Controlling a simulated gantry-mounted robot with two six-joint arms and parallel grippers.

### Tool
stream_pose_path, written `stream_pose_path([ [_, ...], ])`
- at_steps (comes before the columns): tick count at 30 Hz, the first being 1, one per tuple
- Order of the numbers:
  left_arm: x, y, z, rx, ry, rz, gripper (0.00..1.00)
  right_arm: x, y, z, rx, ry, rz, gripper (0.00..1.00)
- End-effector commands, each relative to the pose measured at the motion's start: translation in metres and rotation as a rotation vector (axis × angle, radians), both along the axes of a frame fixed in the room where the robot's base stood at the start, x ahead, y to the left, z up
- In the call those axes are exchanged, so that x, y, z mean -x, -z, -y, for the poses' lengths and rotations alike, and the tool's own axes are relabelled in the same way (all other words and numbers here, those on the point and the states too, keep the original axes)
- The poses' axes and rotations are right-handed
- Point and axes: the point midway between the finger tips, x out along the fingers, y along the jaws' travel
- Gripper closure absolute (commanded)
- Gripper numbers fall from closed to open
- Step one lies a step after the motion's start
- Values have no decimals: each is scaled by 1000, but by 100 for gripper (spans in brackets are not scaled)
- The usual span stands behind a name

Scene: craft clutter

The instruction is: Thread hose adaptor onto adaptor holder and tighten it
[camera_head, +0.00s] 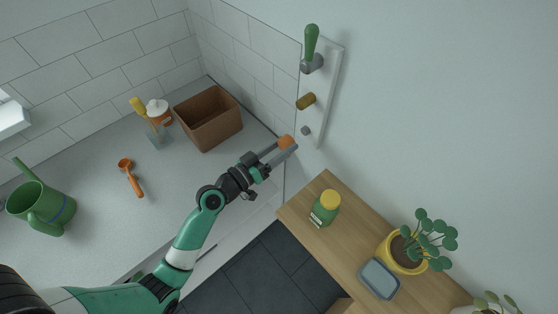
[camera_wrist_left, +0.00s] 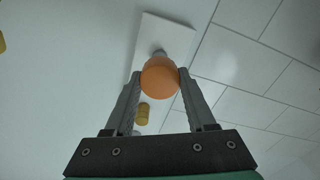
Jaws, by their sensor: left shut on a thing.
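The hose adaptor (camera_head: 286,142) is a small orange piece held between the fingertips of my left gripper (camera_head: 284,147). In the left wrist view the orange adaptor (camera_wrist_left: 160,78) sits between both fingers of the gripper (camera_wrist_left: 160,84). A white wall panel (camera_head: 328,98) carries a small grey stud (camera_head: 305,131), which looks like the adaptor holder. In the head view the adaptor is below and left of it. In the wrist view a grey piece (camera_wrist_left: 159,53) shows just behind the adaptor; whether they touch is hidden. My right gripper is not in view.
On the panel are a brass fitting (camera_head: 306,102) and a green-handled valve (camera_head: 311,45). A wooden bench (camera_head: 335,240) holds a green jar (camera_head: 325,208) and potted plant (camera_head: 403,252).

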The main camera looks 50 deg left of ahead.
Motion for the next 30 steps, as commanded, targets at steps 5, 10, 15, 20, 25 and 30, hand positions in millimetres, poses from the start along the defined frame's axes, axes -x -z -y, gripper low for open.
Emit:
stream_pose_path([
  [5, 0, 0, 0, -21, 0, -1, 100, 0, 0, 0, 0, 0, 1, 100],
  [10, 0, 1, 0, -21, 0, -1, 100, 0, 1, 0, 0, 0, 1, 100],
  [15, -9, 1, 0, -22, 1, 1, 100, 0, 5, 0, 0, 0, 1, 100],
  [20, -26, 1, 0, -22, 1, 2, 100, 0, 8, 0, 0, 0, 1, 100],
  [25, -39, 1, 0, -21, 2, 0, 100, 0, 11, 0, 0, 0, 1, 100],
  [30, -42, 0, -1, -21, 1, 0, 100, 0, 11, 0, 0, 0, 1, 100],
])
